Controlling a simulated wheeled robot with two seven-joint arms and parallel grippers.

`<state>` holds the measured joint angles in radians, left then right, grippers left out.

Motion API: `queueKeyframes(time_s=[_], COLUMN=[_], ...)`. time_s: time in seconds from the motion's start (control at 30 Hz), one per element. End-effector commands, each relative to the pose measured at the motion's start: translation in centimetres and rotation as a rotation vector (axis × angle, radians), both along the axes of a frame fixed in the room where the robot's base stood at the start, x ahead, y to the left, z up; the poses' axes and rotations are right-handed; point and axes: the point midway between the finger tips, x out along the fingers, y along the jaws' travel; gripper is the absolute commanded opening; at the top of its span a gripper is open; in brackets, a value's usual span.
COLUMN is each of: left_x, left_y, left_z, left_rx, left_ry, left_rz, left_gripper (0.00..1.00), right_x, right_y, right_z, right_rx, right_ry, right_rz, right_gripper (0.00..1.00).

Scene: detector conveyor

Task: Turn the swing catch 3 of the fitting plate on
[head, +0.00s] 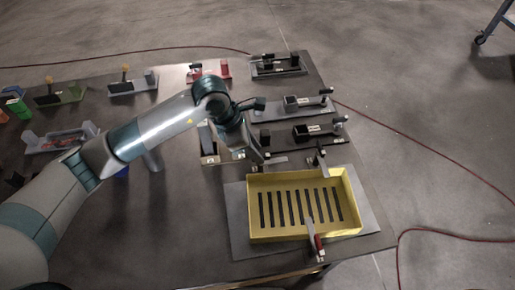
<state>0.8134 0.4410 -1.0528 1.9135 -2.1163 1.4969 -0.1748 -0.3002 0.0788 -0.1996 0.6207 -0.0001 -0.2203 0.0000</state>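A yellow slotted tray (254,208) sits on a grey plate (237,225) at the front right of the table; I take this plate to be the fitting plate. A catch-like lever with a red end (318,243) lies across the tray's front wall. A small upright catch (322,163) stands at its back wall. No number is readable, so I cannot tell which is catch 3. My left gripper (260,158) points down just behind the tray's back left corner. Its fingers are too small and dark to tell open from shut, or whether they touch anything. My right gripper is not in view.
Black boxes on grey plates stand behind the tray, one nearer (308,131), one farther (300,103), another at the back (278,66). Several small fixtures line the left and back, including a red one (210,70). A red cable (440,236) crosses the floor at right.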

Motion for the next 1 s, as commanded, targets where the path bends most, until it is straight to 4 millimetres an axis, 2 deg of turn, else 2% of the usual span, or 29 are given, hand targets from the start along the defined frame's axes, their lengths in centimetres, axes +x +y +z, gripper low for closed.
queueKeyframes(time_s=[0.2, 0.53, 0.63, 0.67, 1.0], left_x=[0.1, 0.1, 0.1, 0.1, 0.1], left_y=[-0.6, -0.6, -0.6, -0.6, -0.6], left_z=[-1.3, -1.6, -1.6, -1.6, -1.6], left_rx=[-0.001, 0.0, 0.0, 0.0, 0.001], left_ry=[-0.001, 0.0, 0.0, 0.0, 0.0], left_rz=[-0.001, -0.001, -0.001, -0.001, -0.001], left_gripper=[0.27, 0.27, 0.03, 0.0, 0.0], right_x=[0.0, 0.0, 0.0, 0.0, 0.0], right_y=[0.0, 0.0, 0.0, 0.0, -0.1], right_z=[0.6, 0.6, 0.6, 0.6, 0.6], right_rx=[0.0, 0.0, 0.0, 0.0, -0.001], right_ry=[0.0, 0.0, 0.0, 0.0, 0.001], right_rz=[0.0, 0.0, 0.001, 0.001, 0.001], right_gripper=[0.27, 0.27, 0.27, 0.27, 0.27])
